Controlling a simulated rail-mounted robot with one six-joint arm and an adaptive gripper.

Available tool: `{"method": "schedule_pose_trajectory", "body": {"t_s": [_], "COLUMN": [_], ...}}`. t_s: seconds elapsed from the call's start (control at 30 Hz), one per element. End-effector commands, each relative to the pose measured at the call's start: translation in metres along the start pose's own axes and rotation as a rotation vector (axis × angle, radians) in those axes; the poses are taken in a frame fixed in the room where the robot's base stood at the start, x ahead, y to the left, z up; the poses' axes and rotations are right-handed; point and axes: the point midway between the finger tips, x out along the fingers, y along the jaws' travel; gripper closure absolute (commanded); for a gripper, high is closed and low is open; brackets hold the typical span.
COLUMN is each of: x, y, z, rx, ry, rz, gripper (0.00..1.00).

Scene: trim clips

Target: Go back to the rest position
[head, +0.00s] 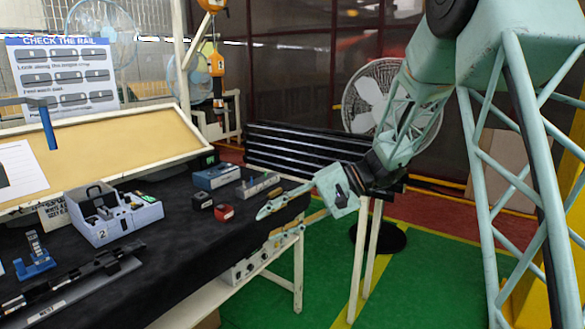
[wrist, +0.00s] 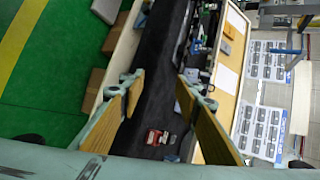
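My gripper (head: 284,204) is at the right end of the black-covered bench in the head view, above or beside its edge. In the wrist view its two wood-coloured fingers (wrist: 158,100) are spread wide apart with nothing between them but the bench far below, so it is open and empty. My arm reaches in from the upper right of the head view.
The bench (head: 185,262) carries a grey-blue bin (head: 112,232), a red block (head: 224,212), a black block (head: 202,200), a blue box (head: 216,177) and a dark rail (head: 70,281). Black bars (head: 290,150) lie behind.

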Motion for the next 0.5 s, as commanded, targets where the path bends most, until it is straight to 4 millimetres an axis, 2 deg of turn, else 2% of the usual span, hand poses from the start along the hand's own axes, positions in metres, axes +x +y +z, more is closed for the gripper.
{"method": "schedule_pose_trajectory", "body": {"t_s": [0.5], "x": [-0.043], "y": [-0.014], "z": [0.088], "rx": [-0.043], "ry": [-0.015], "rz": [0.165], "gripper": [0.70]}}
